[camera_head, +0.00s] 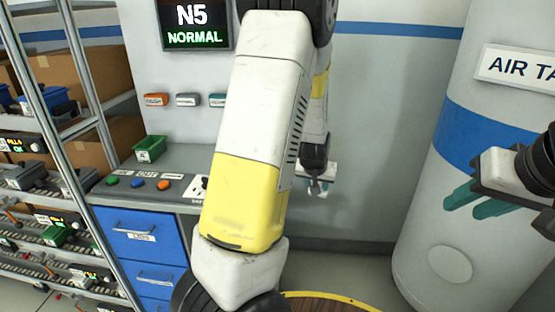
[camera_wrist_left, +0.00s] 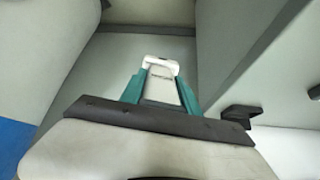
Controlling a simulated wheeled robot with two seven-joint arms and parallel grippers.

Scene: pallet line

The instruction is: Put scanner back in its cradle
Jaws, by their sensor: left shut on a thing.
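My left gripper (camera_head: 317,188) is small in the head view, in front of the grey wall beyond my white and yellow arm. In the left wrist view its teal fingers (camera_wrist_left: 164,86) are shut on a white and grey thing, which I take to be the scanner (camera_wrist_left: 161,70); only part of it shows between the fingers. My right gripper (camera_head: 478,205) is at the right edge of the head view, its teal fingers apart and empty. I cannot make out the cradle for certain. A dark bracket (camera_wrist_left: 240,115) shows right of the left gripper in the wrist view.
A bench with coloured buttons, a green bin (camera_head: 150,149) and blue drawers (camera_head: 150,245) stands at left, beside a parts rack (camera_head: 50,200). A status screen (camera_head: 196,24) hangs above. The large air tank (camera_head: 440,240) stands at right. Floor shows between bench and tank.

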